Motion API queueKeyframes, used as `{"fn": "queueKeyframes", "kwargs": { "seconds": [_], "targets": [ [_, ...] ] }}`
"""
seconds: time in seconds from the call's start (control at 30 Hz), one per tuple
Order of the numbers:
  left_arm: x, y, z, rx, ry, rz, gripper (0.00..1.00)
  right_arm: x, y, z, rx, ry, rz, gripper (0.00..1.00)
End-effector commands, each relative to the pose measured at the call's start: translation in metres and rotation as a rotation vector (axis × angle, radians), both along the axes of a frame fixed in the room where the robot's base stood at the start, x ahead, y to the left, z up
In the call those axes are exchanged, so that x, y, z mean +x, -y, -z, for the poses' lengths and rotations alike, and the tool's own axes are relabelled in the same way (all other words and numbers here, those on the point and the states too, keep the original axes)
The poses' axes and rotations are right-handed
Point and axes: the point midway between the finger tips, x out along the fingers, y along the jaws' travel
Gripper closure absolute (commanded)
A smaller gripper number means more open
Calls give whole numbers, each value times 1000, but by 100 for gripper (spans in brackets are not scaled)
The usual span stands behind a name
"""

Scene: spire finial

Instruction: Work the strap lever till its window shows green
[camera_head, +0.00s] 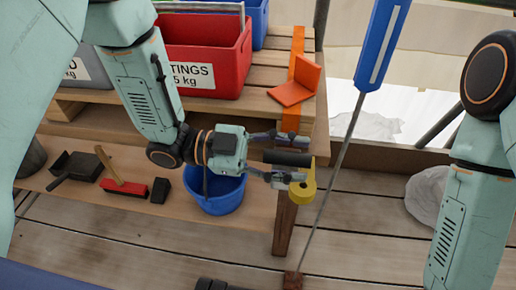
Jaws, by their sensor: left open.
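A yellow lever arm (303,188) with a black cylindrical grip (287,158) shows by the pallet's right front corner; I take it to be the strap lever. The orange strap (297,50) runs over the pallet boards and down its front edge above the lever. My left gripper (282,157) is open, with one finger above and one below the black grip. Whether the fingers touch it I cannot tell. No green shows on the lever, and its window cannot be made out. My right arm stands at the right, its gripper out of the picture.
An orange angled plate (294,86) lies by the strap, beside a red bin (205,58). A blue bucket (215,194) stands below my left gripper. A brush (124,186) lies left on the bench. A thin rod with a blue handle (383,45) slants close right of the lever.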

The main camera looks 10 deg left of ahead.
Motion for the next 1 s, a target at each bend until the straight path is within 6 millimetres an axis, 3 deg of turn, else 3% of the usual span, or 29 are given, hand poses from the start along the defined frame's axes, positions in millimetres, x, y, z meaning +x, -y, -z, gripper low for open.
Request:
{"fn": "queueKeyframes", "kwargs": {
  "seconds": [1.0],
  "targets": [
    [1,-114,-1,-1,1,-3,53,0,0,0,0,0,0,60]
  ]
}}
